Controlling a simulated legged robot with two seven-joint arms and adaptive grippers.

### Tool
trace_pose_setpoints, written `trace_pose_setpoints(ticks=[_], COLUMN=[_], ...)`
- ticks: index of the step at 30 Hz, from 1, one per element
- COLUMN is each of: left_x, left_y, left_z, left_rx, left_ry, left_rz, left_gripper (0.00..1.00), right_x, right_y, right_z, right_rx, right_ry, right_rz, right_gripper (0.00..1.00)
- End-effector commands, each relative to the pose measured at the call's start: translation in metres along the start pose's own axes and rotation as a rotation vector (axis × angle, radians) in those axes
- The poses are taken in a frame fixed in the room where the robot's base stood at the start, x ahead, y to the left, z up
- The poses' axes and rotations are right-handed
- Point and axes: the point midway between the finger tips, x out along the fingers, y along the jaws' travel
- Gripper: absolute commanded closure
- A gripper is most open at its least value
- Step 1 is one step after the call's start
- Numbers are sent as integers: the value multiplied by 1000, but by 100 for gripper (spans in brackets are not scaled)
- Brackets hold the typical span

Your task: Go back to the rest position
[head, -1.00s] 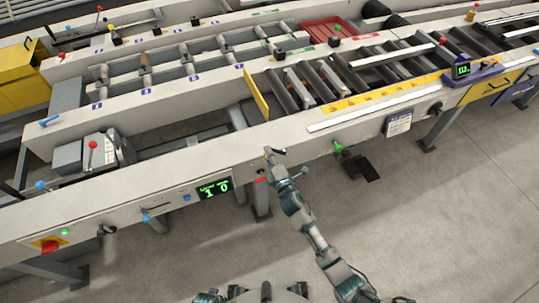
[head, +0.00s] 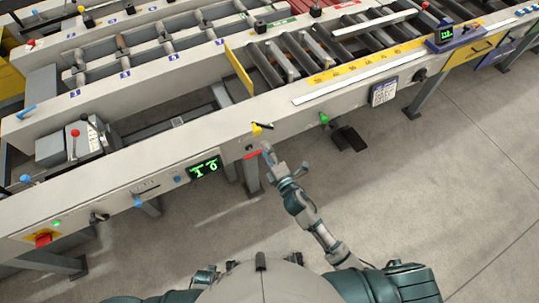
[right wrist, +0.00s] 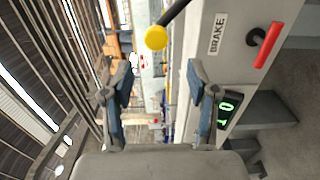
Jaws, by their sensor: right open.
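My right gripper (head: 283,166) is in front of the long runout table (head: 300,116), just below a small yellow-knobbed lever (head: 257,129) on its front face. In the right wrist view the right gripper (right wrist: 160,105) has its two fingers wide apart with nothing between them. The yellow knob (right wrist: 156,38) shows beyond and above the fingertips there, apart from them. A red handle (right wrist: 269,46) beside the word BRAKE is to the right. My left gripper is not in view.
A green digital display (head: 205,167) sits on the table front, left of the gripper. A green knob (head: 324,118) and a dark pedal (head: 349,139) are to the right. A red button (head: 43,239) is at far left. The grey floor (head: 430,180) at right is open.

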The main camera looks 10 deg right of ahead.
Motion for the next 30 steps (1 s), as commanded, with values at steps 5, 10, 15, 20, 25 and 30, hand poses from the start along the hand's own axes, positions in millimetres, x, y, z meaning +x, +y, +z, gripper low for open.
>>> trace_pose_setpoints(ticks=[5,10,15,20,25,30], left_x=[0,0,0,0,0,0], left_y=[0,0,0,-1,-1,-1], left_z=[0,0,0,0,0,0], left_rx=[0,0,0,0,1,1], left_ry=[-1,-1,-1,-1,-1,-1], left_rz=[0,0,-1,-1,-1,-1], left_gripper=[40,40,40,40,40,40], right_x=[-20,-24,-24,-24,-24,-38], right_y=[-1,0,0,0,-6,-70], right_z=[0,0,0,0,2,23], right_rx=[0,-1,-1,-1,13,200], right_ry=[0,0,0,0,-6,-98], right_rz=[-2,0,0,0,-13,-169], right_gripper=[41,41,41,41,41,41])
